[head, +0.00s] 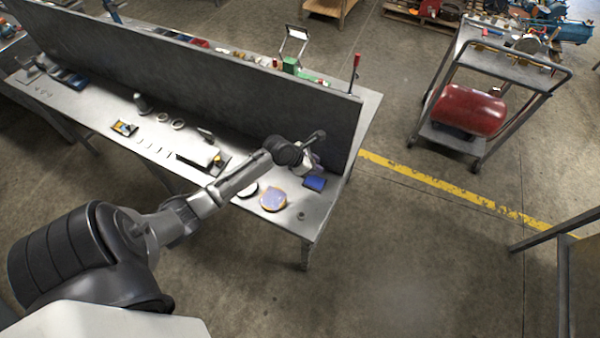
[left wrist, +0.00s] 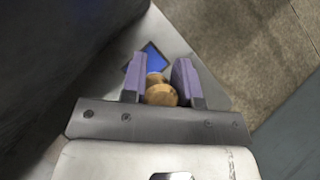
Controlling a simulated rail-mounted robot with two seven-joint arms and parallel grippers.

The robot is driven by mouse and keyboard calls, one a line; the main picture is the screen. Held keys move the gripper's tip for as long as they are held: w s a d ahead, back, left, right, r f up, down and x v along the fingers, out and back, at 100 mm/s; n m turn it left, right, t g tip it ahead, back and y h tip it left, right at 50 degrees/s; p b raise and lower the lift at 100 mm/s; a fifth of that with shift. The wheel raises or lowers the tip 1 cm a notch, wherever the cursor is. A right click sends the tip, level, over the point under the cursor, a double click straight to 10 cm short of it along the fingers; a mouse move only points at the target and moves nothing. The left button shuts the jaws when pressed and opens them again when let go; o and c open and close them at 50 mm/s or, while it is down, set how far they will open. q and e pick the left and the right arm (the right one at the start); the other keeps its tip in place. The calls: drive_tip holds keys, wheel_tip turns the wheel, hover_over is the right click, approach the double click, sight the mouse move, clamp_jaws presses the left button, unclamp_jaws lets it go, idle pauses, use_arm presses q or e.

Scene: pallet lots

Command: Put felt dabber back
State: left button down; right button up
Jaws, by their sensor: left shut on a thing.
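The felt dabber, seen as a round wooden knob (left wrist: 161,93), is between the purple fingers of my left gripper (left wrist: 160,84) in the left wrist view. The gripper is shut on it. In the head view my left gripper (head: 314,168) is over the right end of the metal bench, close to the upright dark panel. A blue square pad (head: 314,183) with a dark edge lies just below it; it also shows past the knob in the left wrist view (left wrist: 152,57). The dabber's lower end is hidden, and I cannot tell whether it touches the pad. My right gripper is out of view.
The dark panel (head: 200,75) runs along the bench (head: 285,222) behind the gripper. A round blue and orange piece (head: 273,199), a white disc (head: 247,189) and a small grey part (head: 301,215) lie nearby. A cart (head: 500,70) stands apart at right.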

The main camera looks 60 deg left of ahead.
use_arm(q)
drive_tip(key=shift+s+a+n, duration=0.15)
drive_tip(key=shift+a+n, duration=0.1)
drive_tip(key=shift+n, duration=0.05)
drive_tip(key=shift+a+f, duration=0.25)
drive_tip(key=shift+f, duration=0.05)
drive_tip(key=s+a+f+b, duration=0.1)
drive_tip(key=a+f, duration=0.1)
drive_tip(key=a, duration=0.1)
drive_tip(key=a+f+b, duration=0.1)
drive_tip(key=a+f, duration=0.1)
drive_tip(key=a, duration=0.2)
drive_tip(key=s+a+f+b, duration=0.1)
drive_tip(key=a+f, duration=0.1)
drive_tip(key=a, duration=0.1)
drive_tip(key=shift+s+a+f, duration=0.2)
drive_tip(key=shift+s+a, duration=0.1)
drive_tip(key=shift+s, duration=0.05)
drive_tip(key=shift+f+b, duration=0.75)
drive_tip(key=shift+f, duration=1.3)
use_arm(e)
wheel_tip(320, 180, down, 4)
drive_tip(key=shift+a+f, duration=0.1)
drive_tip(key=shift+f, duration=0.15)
use_arm(q)
drive_tip(key=shift+f, duration=0.1)
drive_tip(key=c, duration=0.9)
unclamp_jaws()
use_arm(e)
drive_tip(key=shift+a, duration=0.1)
